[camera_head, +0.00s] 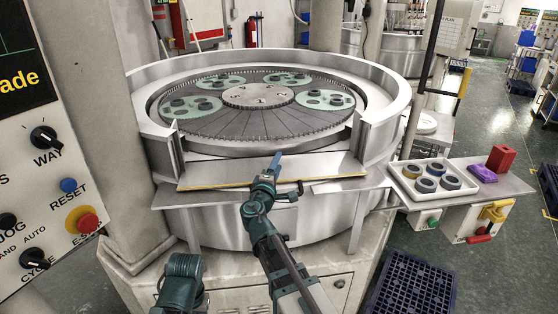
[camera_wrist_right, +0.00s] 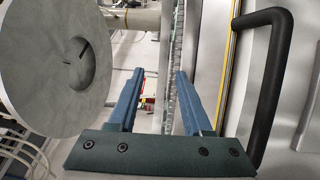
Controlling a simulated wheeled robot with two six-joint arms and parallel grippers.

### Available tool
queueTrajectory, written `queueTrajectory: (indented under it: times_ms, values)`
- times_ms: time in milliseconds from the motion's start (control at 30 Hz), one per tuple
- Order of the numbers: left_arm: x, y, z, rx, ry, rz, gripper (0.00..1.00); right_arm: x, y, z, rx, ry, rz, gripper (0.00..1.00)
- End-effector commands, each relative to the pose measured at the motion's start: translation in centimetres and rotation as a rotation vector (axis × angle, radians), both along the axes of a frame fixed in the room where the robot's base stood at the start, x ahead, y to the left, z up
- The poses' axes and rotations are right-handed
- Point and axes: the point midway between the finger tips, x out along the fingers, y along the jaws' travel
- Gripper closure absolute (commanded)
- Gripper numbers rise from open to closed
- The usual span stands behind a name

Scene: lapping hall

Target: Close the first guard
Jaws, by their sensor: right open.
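The lapping machine's front guard (camera_head: 225,172) is a flat steel panel with a yellow front edge, lowered and lying across the opening in the machine's rim in the head view. My right gripper (camera_head: 277,160) is over the middle of this panel and hides part of it. In the right wrist view the right gripper (camera_wrist_right: 158,95) is open, with nothing between its fingers. A black bar handle (camera_wrist_right: 275,80) on a steel surface with a yellow strip stands right of the fingers, outside them. My left gripper is out of view; only a teal arm part shows at the bottom left.
The round lapping plate (camera_head: 250,124) carries several green carriers with dark parts. At right, a white tray (camera_head: 410,185) holds several dark rings, near a red block (camera_head: 500,158) and a purple item (camera_head: 482,173). A control panel (camera_head: 45,170) stands close at left. A dark crate (camera_head: 410,284) is on the floor.

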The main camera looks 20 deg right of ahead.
Motion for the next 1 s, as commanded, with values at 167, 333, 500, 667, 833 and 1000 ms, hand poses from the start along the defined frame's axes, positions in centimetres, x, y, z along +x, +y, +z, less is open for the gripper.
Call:
queueTrajectory:
  times_ms: [167, 333, 500, 667, 833, 1000]
  values:
    - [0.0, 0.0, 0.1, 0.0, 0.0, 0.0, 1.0, 1.6, -1.0, 0.2, 0.0, 0.0, 0.0, 0.5]
    - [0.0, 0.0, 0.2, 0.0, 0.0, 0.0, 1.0, 2.0, -1.4, 0.2, 0.0, 0.0, 0.0, 0.5]
    - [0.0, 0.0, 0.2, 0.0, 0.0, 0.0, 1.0, 2.0, -1.4, 0.2, 0.0, 0.0, 0.001, 0.5]
    - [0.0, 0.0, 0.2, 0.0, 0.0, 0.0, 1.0, 2.0, -1.3, 0.2, 0.0, 0.0, 0.001, 0.65]
    - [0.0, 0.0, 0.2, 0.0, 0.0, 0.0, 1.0, 2.0, -1.3, 0.2, 0.0, 0.0, 0.001, 0.95]
    - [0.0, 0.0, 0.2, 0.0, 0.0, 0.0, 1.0, 2.0, -1.3, 0.2, 0.0, 0.0, 0.001, 1.0]
